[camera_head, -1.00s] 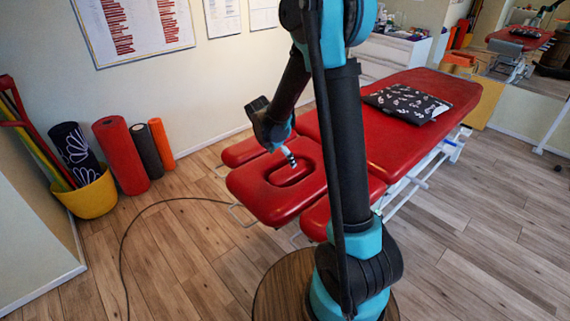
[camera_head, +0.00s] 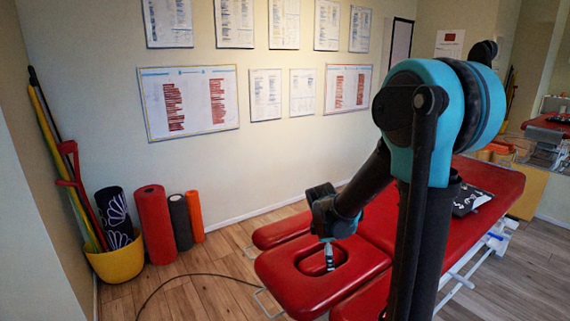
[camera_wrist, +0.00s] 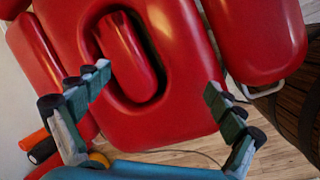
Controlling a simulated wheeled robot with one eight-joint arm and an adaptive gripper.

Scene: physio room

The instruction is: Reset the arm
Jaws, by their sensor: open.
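My gripper (camera_wrist: 155,95) is open and empty in the wrist view, its two fingers spread wide over the red headrest of the treatment table. In the head view my gripper (camera_head: 329,256) hangs at the end of my bent arm, above the headrest's face opening. The red treatment table (camera_head: 375,248) also fills much of the wrist view (camera_wrist: 190,110). I cannot tell the exact height of the fingertips over the padding. My upper arm hides part of the table in the head view.
A yellow bucket (camera_head: 117,262) with poles and a patterned roll stands at the left. Red (camera_head: 155,225), dark (camera_head: 181,222) and orange (camera_head: 195,216) rollers stand beside it. A dark patterned item (camera_head: 470,200) lies on the table. Open wooden floor (camera_head: 215,290) lies left of the table.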

